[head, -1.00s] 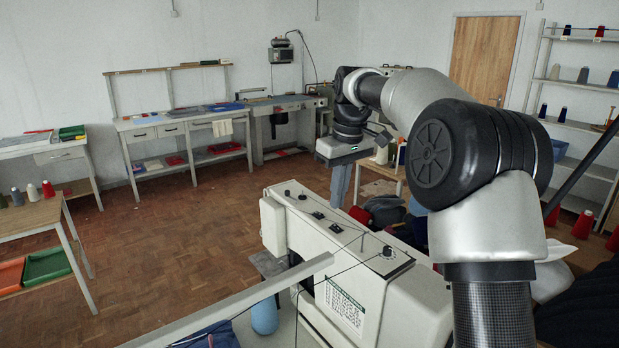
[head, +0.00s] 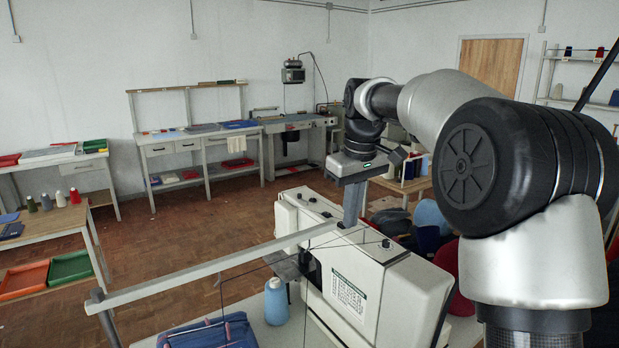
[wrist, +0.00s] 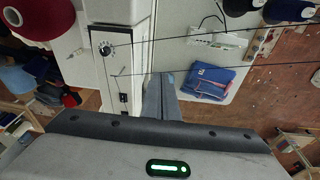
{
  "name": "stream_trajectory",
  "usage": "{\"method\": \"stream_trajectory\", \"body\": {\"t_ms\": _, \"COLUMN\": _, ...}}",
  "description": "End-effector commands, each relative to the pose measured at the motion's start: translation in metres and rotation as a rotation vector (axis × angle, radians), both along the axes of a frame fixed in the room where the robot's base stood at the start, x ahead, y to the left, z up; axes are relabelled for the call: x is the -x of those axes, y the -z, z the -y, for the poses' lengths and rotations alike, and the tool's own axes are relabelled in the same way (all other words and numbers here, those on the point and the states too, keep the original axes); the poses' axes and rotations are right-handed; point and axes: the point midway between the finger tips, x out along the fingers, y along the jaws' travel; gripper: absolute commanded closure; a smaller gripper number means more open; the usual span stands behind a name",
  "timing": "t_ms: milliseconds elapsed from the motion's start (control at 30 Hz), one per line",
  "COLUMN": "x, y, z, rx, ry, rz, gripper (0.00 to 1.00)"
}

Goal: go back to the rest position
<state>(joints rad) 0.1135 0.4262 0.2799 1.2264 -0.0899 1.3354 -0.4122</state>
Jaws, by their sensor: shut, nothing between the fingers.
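My gripper (head: 350,222) hangs fingers-down above the top of the white buttonhole machine (head: 350,280) in the head view. Its two grey fingers are together with nothing between them. In the wrist view the shut fingers (wrist: 161,80) reach out beside the machine's top panel (wrist: 118,75); whether they touch it I cannot tell. My arm is bent and comes in from the right of the head view. No rest position is marked in either view.
A blue thread cone (head: 276,302) and folded blue denim (head: 215,331) are at the machine's left. A pale bar (head: 210,266) and dark threads cross in front. A red cone (wrist: 38,15) shows in the wrist view. Wooden floor is clear at left (head: 180,240).

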Motion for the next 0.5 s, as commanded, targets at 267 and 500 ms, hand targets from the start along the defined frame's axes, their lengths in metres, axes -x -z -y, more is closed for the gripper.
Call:
{"method": "stream_trajectory", "body": {"t_ms": 267, "x": 0.085, "y": -0.034, "z": 0.009, "rx": 0.036, "ry": 0.125, "rz": 0.087, "gripper": 1.00}}
{"method": "stream_trajectory", "body": {"t_ms": 500, "x": 0.191, "y": -0.032, "z": 0.030, "rx": 0.010, "ry": 0.302, "rz": 0.191, "gripper": 1.00}}
